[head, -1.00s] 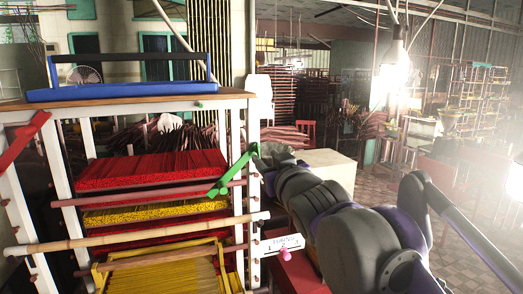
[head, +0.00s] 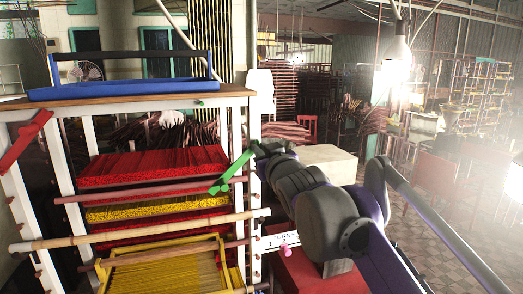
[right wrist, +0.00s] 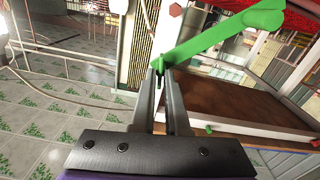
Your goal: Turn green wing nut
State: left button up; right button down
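The green wing nut (head: 232,172) sits on the right front post of the white rack, slanting from lower left to upper right. My right gripper (head: 258,150) is at its upper right end and covers part of that end. In the right wrist view the green wing nut (right wrist: 225,32) reaches from the fingertips to the upper right. Its near end lies in the narrow gap between the fingers of my right gripper (right wrist: 160,74), which look closed on it. My left gripper is not in view.
The white rack (head: 245,130) holds red and yellow incense bundles, with a bamboo pole (head: 140,232) across its front. A blue tray (head: 120,92) stands on its wooden top. A red wing nut (head: 28,138) is on the left post. A pale box (head: 328,162) stands behind my right arm.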

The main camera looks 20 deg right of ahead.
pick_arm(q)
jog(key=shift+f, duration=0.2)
pick_arm(e)
jog(key=shift+m, duration=0.4)
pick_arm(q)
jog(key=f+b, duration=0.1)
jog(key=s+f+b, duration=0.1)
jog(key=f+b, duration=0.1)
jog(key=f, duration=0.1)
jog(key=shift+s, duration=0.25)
pick_arm(e)
jog(key=m, duration=1.7)
jog(key=shift+d+f+m, duration=0.25)
jog(key=shift+d+m, duration=0.05)
jog(key=shift+m, duration=0.1)
jog(key=c, duration=0.9)
grip_release()
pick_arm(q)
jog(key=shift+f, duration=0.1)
pick_arm(e)
jog(key=shift+s, duration=0.1)
